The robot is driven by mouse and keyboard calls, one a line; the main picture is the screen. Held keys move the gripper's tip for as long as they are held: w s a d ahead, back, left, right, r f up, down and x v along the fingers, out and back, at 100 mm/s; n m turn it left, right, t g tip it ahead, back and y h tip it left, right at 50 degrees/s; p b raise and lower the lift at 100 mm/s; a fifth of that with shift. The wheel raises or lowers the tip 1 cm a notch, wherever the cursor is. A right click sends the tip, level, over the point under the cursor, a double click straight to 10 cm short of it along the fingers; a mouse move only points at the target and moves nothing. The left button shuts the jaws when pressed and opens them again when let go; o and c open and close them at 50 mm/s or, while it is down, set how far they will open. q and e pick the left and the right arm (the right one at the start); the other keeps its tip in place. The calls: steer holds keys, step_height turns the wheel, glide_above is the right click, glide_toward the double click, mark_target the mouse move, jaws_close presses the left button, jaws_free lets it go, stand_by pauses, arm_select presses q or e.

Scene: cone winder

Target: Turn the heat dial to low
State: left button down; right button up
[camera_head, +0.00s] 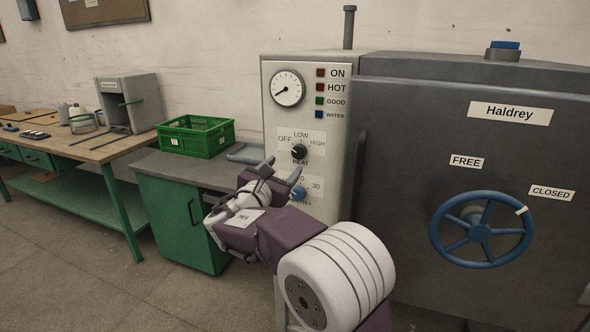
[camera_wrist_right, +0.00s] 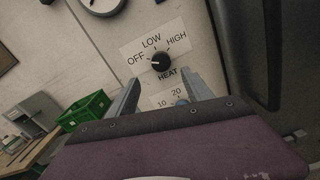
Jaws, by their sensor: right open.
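The heat dial (camera_head: 299,152) is a black knob on the pale control panel (camera_head: 339,100), with OFF, LOW and HIGH printed around it. In the right wrist view the heat dial (camera_wrist_right: 160,62) has a small light mark that seems to lie on its left, toward OFF. My right gripper (camera_head: 282,171) is open and empty, in front of the panel and a little below the dial. In its wrist view, the fingers of the right gripper (camera_wrist_right: 165,86) stand apart, below and either side of the dial, not touching it. My left gripper is not in view.
A blue knob (camera_head: 298,193) sits below the heat dial, partly hidden by my right gripper. A gauge (camera_head: 287,88) is above. The dark machine door with a blue handwheel (camera_head: 480,230) is at the right. A green crate (camera_head: 195,135) stands on the bench at left.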

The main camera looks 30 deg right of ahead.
mark_target(297, 153)
steer(key=p+x, duration=0.1)
steer(key=x, duration=0.8)
steer(key=shift+s+d+r, duration=0.15)
steer(key=shift+c, duration=0.3)
